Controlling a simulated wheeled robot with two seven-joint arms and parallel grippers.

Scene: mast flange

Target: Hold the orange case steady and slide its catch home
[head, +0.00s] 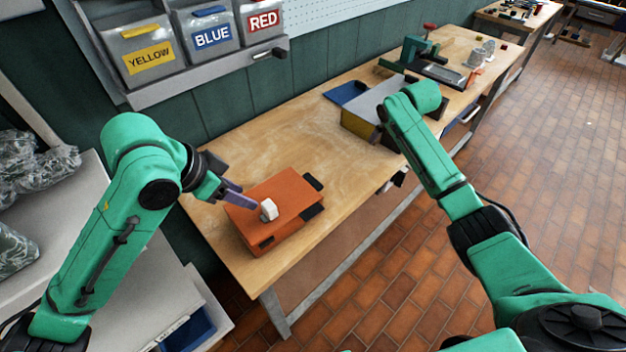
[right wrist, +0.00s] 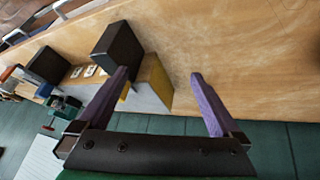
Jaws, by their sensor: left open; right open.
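The orange case (head: 285,215) lies flat on the near part of the wooden bench, with dark pieces at its right edge. A small white block (head: 268,210), possibly the catch, stands on its top face. My left gripper (head: 240,197) is open, its purple fingers over the case's left side and close to the white block. I cannot tell whether they touch it. My right gripper (right wrist: 158,74) is open and empty in the right wrist view, above the bench; in the head view my arm hides it. The case does not show in the right wrist view.
A grey and yellow box (head: 365,122) with a blue flap stands further along the bench (head: 300,135), near my right arm. Bins labelled YELLOW, BLUE and RED (head: 210,38) hang on the wall. A green vice-like tool (head: 412,52) stands beyond. Bare wood separates the case and box.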

